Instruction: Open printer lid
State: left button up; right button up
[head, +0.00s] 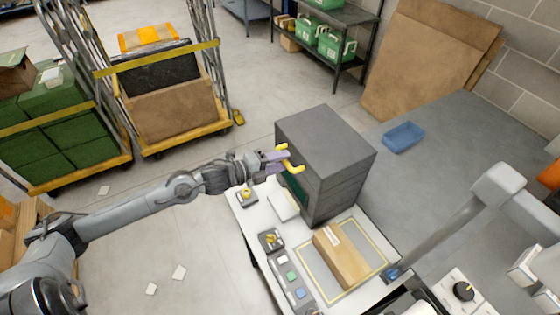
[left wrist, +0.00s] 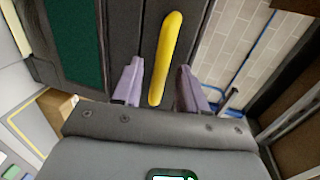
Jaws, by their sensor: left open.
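The printer (head: 345,143) is a dark grey box with layered sides on the white bench. Its yellow handle (head: 291,160) sticks out from the front left side, and a dark green panel shows below it. My left gripper (head: 281,160) is at the handle, its purple fingers open. In the left wrist view the yellow handle (left wrist: 166,55) stands between the two spread fingers of the left gripper (left wrist: 158,70), with a gap on each side. The dark green panel (left wrist: 74,40) is to the left there. I cannot make out a right gripper.
A cardboard box (head: 341,256) lies in a yellow-outlined square on the bench. A control strip with buttons (head: 291,276) runs along the bench's front edge. A blue tray (head: 403,137) sits on the grey surface behind. Yellow-framed trolleys (head: 180,140) stand at left.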

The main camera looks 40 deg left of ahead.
pick_arm(q)
jog(key=shift+w+d, duration=0.15)
jog(key=shift+w, duration=0.05)
grip_shut()
dwell(0.3)
